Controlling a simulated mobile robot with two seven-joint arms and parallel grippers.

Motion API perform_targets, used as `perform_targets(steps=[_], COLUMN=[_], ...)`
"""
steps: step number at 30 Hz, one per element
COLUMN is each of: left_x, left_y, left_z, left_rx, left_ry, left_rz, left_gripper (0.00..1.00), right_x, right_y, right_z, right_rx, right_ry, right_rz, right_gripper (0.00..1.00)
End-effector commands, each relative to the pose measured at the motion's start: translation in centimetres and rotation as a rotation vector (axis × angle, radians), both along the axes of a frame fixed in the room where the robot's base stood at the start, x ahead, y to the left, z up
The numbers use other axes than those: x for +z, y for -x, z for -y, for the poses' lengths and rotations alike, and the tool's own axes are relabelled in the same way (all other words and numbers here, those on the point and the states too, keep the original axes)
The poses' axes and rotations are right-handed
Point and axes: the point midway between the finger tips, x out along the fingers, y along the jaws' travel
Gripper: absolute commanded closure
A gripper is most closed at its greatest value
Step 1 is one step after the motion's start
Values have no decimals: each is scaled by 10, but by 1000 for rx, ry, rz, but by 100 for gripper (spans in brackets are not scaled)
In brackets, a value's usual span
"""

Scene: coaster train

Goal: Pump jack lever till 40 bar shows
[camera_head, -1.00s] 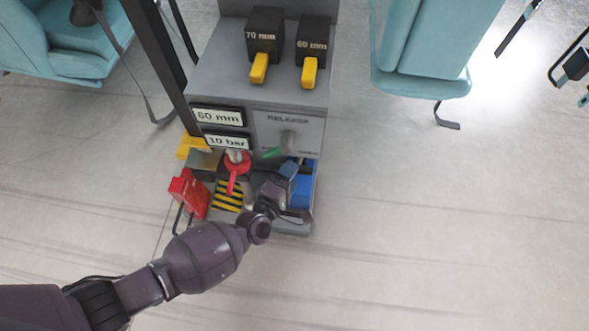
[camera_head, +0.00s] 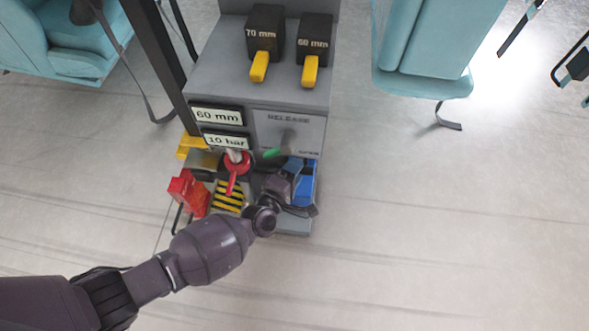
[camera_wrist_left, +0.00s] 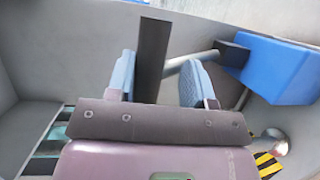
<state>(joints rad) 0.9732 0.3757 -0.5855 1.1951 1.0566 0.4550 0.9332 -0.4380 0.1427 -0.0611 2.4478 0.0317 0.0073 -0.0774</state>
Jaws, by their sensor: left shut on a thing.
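The grey jack unit (camera_head: 215,80) shows a "60 mm" display (camera_head: 217,115) and, below it, a pressure display (camera_head: 227,141) that reads 10 bar. A blue block (camera_head: 304,190) sits low at its right; it also shows in the left wrist view (camera_wrist_left: 280,70). A grey rod (camera_wrist_left: 190,63) joins this block to the dark jack lever handle (camera_wrist_left: 152,55). My left gripper (camera_head: 290,168) is at the lever, beside the blue block. My right gripper is not in view.
A RELEASE panel (camera_head: 288,125) with a green-tipped pointer is just above my left gripper. A red knob (camera_head: 236,165), a red part (camera_head: 187,192) and yellow-black stripes (camera_head: 228,196) lie to the left.

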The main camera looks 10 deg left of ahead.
Motion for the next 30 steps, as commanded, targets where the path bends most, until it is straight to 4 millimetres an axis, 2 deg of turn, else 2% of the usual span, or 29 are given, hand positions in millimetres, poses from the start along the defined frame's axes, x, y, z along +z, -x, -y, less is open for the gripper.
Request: perform_targets(steps=[9,18,19,21,23,30], left_x=[16,15,15,16,15,11], left_y=[-9,-10,-10,-11,-10,-7], left_z=[1,1,1,1,1,0], left_rx=[2,2,3,2,2,1], left_ry=[3,2,2,2,2,1], left_rz=[-25,-38,-37,-37,-39,-46], left_gripper=[96,96,52,41,32,32], right_x=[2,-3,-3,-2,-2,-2], right_y=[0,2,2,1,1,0], right_z=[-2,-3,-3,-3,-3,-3], right_rx=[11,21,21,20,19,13], right_ry=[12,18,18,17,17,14], right_rz=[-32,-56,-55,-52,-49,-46], right_gripper=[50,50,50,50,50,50])
